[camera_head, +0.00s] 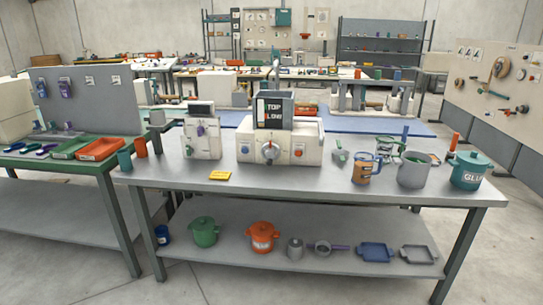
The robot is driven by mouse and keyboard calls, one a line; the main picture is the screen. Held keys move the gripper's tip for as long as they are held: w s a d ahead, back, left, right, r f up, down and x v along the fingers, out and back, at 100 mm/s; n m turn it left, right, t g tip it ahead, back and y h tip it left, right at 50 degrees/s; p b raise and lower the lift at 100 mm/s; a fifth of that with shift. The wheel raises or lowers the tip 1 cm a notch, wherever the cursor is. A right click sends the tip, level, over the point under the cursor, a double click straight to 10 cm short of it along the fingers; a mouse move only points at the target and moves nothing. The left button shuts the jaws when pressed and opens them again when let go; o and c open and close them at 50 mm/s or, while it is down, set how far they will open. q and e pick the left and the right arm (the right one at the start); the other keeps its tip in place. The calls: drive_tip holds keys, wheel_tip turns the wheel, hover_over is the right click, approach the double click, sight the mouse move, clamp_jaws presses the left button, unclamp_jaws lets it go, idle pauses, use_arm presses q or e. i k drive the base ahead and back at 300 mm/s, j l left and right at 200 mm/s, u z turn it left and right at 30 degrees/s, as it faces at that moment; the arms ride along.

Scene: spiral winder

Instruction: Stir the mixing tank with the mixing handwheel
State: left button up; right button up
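A cream machine (308,142) stands on the grey metal table in the middle of the view. A round grey wheel or dial (270,150) is on its front; I cannot tell whether this is the mixing handwheel. A dark box with a "TOP / LOW" sign (273,112) sits on top of the machine. A grey open pot (411,175) with something green inside stands to the right; I cannot tell whether it or the box is the mixing tank. Neither of my grippers shows.
The table (315,183) also holds a teal "GLUE" pot (469,174), an orange-and-blue mug (361,169), a smaller cream machine (202,140) and a yellow card (220,176). Pots and trays stand on its lower shelf. The tabletop's front strip is mostly clear. A green table (55,160) adjoins at left.

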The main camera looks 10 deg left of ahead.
sight(269, 156)
drive_tip(key=i+z, duration=0.25)
drive_tip(key=i, duration=0.7)
